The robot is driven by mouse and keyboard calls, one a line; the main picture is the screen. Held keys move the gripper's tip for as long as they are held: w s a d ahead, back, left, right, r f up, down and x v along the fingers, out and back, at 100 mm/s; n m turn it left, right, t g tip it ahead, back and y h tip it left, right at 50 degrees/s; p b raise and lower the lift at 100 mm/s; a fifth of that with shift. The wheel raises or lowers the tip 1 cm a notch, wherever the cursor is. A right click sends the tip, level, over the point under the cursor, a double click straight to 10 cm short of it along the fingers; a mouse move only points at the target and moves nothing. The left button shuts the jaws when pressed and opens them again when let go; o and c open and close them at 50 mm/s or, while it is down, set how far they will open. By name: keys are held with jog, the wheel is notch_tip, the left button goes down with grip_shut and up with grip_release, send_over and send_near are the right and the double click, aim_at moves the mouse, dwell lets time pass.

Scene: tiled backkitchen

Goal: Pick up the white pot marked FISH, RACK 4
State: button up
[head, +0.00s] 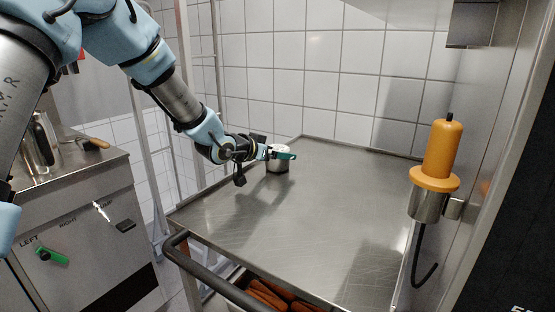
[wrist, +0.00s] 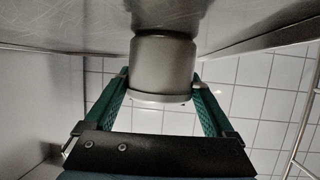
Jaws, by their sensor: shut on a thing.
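No FISH or RACK 4 marking is readable in either view.
An orange-handled tool (head: 441,150) hangs in a metal holder on the right wall. A tiled wall (head: 320,75) stands behind the table. A dark rail (head: 215,275) runs along the table's front left. A steel cabinet (head: 80,230) stands at left. The table's middle is clear.

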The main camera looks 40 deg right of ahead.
jog(key=c, duration=0.6)
jog(key=shift+r, duration=0.1)
